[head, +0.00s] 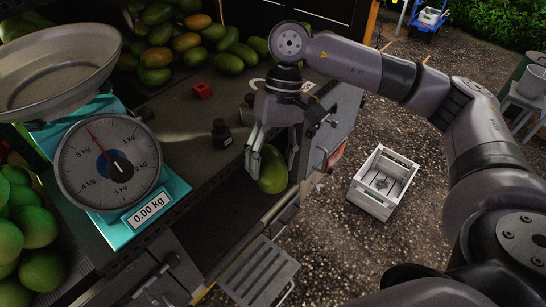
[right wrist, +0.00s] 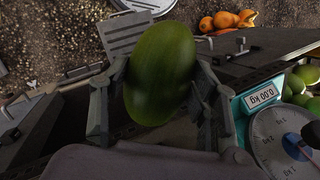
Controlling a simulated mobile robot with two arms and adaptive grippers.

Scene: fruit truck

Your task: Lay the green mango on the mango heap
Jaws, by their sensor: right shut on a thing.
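The green mango (head: 272,169) is held in my right gripper (head: 270,150), which is shut on it. It hangs at the front edge of the truck bed, right of the scale. In the right wrist view the mango (right wrist: 160,72) sits upright between the two fingers of my right gripper (right wrist: 158,95). The mango heap (head: 172,38) of green and orange-tinged mangoes lies at the back of the bed, beyond my right gripper and to its left. My left gripper is not in view.
A scale (head: 110,165) reading 0.00 kg, with a metal pan (head: 55,70), stands left. A red cube (head: 202,91) and a dark weight (head: 221,133) sit on the bed before the heap. A white crate (head: 382,180) stands on the gravel at right.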

